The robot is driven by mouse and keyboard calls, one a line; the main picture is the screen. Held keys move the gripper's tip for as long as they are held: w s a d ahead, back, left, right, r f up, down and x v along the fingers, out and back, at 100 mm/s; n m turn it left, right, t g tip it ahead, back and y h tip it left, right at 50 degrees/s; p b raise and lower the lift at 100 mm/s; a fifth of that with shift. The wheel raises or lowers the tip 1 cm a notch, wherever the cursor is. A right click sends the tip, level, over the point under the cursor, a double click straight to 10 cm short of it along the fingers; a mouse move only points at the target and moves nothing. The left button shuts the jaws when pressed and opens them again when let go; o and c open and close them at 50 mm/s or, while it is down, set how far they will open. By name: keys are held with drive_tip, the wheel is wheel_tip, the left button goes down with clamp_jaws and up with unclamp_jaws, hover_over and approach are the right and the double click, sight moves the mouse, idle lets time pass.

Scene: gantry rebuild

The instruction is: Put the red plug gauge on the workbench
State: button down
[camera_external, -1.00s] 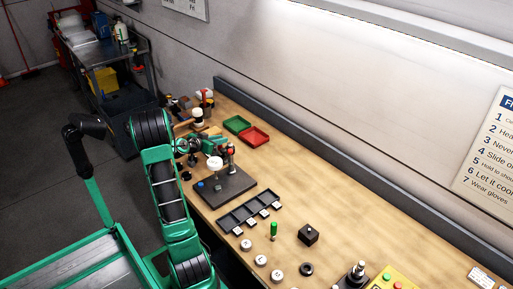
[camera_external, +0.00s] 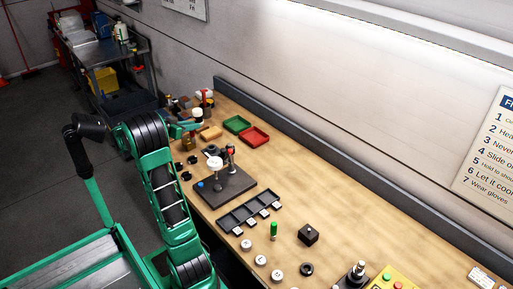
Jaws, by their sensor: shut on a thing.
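My gripper (camera_external: 195,126) is at the far left end of the wooden workbench (camera_external: 335,226), above its surface and close to several standing tools. It is small in this view and partly merges with the things around it. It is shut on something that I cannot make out. I cannot clearly pick out the red plug gauge anywhere. A similar gauge with a green handle (camera_external: 273,230) stands upright on the bench near the middle.
A dial gauge stand (camera_external: 235,184) with a red-topped post, a black slotted tray (camera_external: 234,222), a green bin (camera_external: 237,122) and a red bin (camera_external: 265,137) occupy the bench. Several round pieces line the front edge. Bare wood lies along the back, right of the bins.

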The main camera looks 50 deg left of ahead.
wheel_tip(320, 180, up, 5)
drive_tip(key=w+d+m+h, duration=0.45)
drive_tip(key=w+d, duration=0.55)
drive_tip(key=d, duration=0.4)
drive_tip(key=w+d+m+g+h, duration=0.3)
drive_tip(key=d+m+h, duration=0.15)
drive_tip(key=d, duration=1.15)
drive_tip(key=w+d+m+g+h, duration=0.25)
drive_tip(key=d+m+h, duration=0.2)
drive_tip(key=d, duration=1.05)
drive_tip(key=s+d+m+g+h, duration=0.1)
drive_tip(key=s+d+m+g, duration=0.1)
drive_tip(key=d, duration=0.6)
drive_tip(key=s+d+m+g+h, duration=0.2)
drive_tip(key=d, duration=0.6)
drive_tip(key=shift+m+g+y, duration=0.25)
drive_tip(key=shift+w+d+f, duration=0.15)
drive_tip(key=shift+d+f, duration=1.8)
drive_tip(key=shift+f, duration=0.85)
drive_tip(key=shift+w+d+f, duration=0.2)
drive_tip(key=shift+d+f, duration=1.7)
drive_tip(key=shift+f, duration=0.95)
drive_tip(key=shift+w+d+f, duration=0.15)
drive_tip(key=shift+d+f, duration=1.8)
drive_tip(key=shift+f, duration=0.85)
drive_tip(key=shift+f, duration=0.1)
